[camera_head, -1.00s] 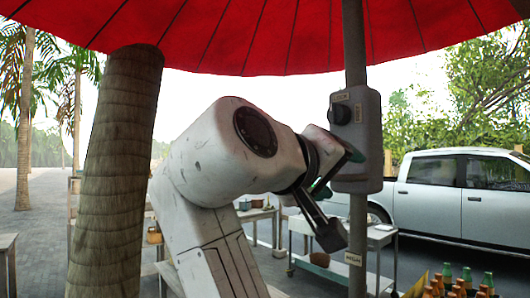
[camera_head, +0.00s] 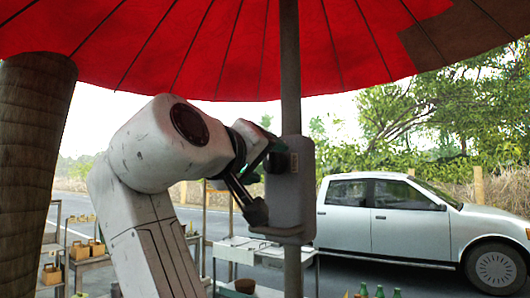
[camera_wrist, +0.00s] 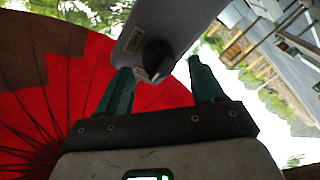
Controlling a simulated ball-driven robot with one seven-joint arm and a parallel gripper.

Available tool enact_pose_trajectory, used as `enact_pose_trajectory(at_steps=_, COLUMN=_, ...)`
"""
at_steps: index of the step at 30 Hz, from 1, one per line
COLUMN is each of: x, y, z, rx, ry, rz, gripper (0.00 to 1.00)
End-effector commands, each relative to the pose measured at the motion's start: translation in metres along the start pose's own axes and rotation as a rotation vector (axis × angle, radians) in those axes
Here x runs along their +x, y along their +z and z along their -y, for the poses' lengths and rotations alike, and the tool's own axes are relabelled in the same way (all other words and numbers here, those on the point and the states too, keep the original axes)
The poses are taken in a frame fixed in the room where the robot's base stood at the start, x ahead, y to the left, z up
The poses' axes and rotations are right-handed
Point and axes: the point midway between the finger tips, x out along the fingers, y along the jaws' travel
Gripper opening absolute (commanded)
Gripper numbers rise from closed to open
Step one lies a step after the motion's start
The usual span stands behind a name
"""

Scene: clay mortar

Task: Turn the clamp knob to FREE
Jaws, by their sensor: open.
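The clamp is a grey rounded box (camera_head: 293,195) on an upright pole (camera_head: 290,70). Its dark round knob (camera_head: 277,162) is on the face toward my arm, partly hidden by my gripper. My gripper (camera_head: 264,178) is open beside that face, with one finger above and one below the knob's level. In the wrist view the knob (camera_wrist: 157,57) lies between the two green fingertips of my gripper (camera_wrist: 159,67), and neither clearly touches it.
A red umbrella canopy (camera_head: 200,50) spreads overhead. A palm trunk (camera_head: 35,180) stands at the far left. A metal table (camera_head: 250,250) and wooden shelves (camera_head: 90,260) stand behind my arm. A white pickup (camera_head: 400,220) is parked at the right. Green bottle tops (camera_head: 380,292) show at the bottom.

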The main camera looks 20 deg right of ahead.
Motion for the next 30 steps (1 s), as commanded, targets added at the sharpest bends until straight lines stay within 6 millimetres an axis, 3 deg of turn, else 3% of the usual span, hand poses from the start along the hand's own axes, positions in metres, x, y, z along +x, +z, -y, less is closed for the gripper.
enact_pose_trajectory(at_steps=5, x=0.0112, y=-0.0003, z=0.0004, rx=-0.002, ry=-0.001, rz=-0.001, gripper=0.68)
enact_pose_trajectory(at_steps=14, x=0.0127, y=0.0004, z=0.0009, rx=-0.001, ry=-0.001, rz=-0.001, gripper=0.67)
enact_pose_trajectory(at_steps=30, x=0.0124, y=0.0003, z=0.0011, rx=-0.001, ry=-0.002, rz=0.0, gripper=0.15)
